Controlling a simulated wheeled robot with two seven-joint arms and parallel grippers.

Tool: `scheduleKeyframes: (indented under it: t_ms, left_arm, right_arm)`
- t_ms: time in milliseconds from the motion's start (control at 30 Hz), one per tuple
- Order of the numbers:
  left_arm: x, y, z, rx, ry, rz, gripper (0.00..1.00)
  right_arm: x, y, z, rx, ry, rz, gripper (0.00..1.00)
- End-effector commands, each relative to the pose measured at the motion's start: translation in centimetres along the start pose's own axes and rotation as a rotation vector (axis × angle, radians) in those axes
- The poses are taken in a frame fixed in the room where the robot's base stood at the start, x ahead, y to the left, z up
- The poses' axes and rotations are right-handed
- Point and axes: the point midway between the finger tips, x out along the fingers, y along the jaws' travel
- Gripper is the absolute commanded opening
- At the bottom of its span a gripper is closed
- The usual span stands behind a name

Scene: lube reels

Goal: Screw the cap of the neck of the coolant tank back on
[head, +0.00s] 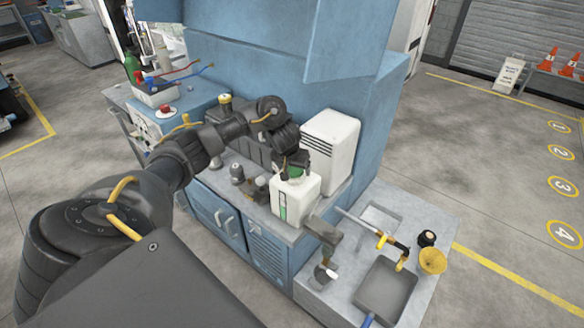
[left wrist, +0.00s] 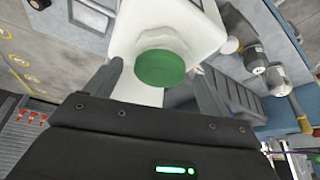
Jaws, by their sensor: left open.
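The coolant tank (head: 296,199) is a white box with a green level strip on its front, standing on the bench ledge. Its green cap (head: 295,172) is at the tank's top, partly hidden by my gripper. My left gripper (head: 292,168) is directly above it, pointing down. In the left wrist view the round green cap (left wrist: 160,68) lies between the two spread fingers of my left gripper (left wrist: 158,86), with a gap on each side. The white tank (left wrist: 165,28) is behind the cap. The thread and neck under the cap are hidden. My right gripper is not in view.
A white ribbed unit (head: 331,145) stands close behind the tank, against the blue cabinet (head: 270,80). Small grey fittings (head: 237,172) sit to the left. A lower table at right holds a grey tray (head: 385,290), a yellow funnel (head: 432,261) and a black round part (head: 427,238).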

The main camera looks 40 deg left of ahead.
Motion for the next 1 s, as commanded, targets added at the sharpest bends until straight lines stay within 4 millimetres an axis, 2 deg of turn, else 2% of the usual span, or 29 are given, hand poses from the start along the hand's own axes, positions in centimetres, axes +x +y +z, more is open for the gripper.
scheduleKeyframes:
  t_ms: [100,400,800,900,1000]
  left_arm:
    - [0.7,0.0,0.0,0.001,0.0,0.001,0.82]
    - [0.7,0.0,0.0,0.0,0.001,0.0,0.82]
    - [0.7,0.0,0.0,0.0,0.001,0.0,0.31]
    - [0.8,-0.1,0.0,0.025,0.001,0.01,0.31]
    - [1.0,-0.3,0.0,0.125,0.002,0.051,0.31]
  right_arm:
    - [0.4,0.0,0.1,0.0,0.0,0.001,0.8]
    - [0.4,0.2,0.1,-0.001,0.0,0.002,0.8]
    - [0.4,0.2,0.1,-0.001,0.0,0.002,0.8]
    - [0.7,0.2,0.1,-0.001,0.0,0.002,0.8]
    - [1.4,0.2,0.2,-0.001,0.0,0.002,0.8]
